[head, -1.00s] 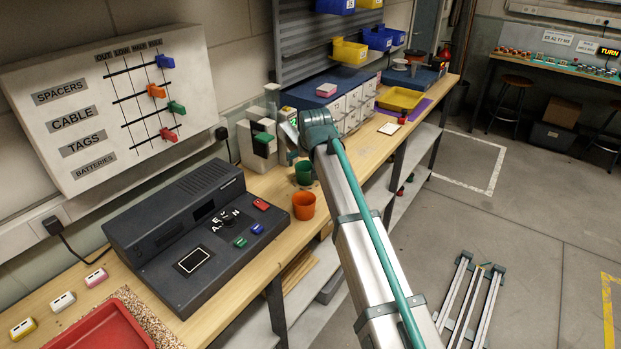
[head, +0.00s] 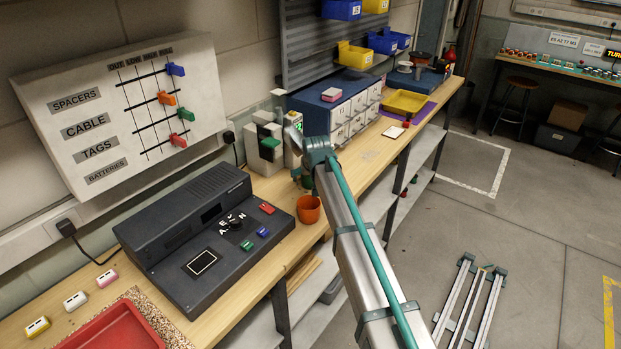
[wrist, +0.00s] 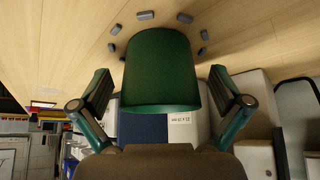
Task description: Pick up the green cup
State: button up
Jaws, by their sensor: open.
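The green cup (wrist: 162,70) fills the middle of the wrist view, close to the camera, on the pale wooden bench top. My gripper (wrist: 159,84) is open, with one finger on each side of the cup. Gaps show between the cup wall and both fingers, and nothing is held. In the head view the green cup (head: 307,182) is mostly hidden behind my arm, on the bench just behind the orange cup.
The orange cup (head: 309,210) stands close in front of the green cup, near the bench edge. A dark console (head: 205,235) lies to the left. A grey-and-green device (head: 265,145) and a drawer unit (head: 335,108) stand behind. Several small grey pieces (wrist: 146,15) lie around the cup.

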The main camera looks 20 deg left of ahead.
jog(key=c, duration=1.3)
jog(key=shift+o, duration=0.2)
jog(key=shift+r, duration=0.15)
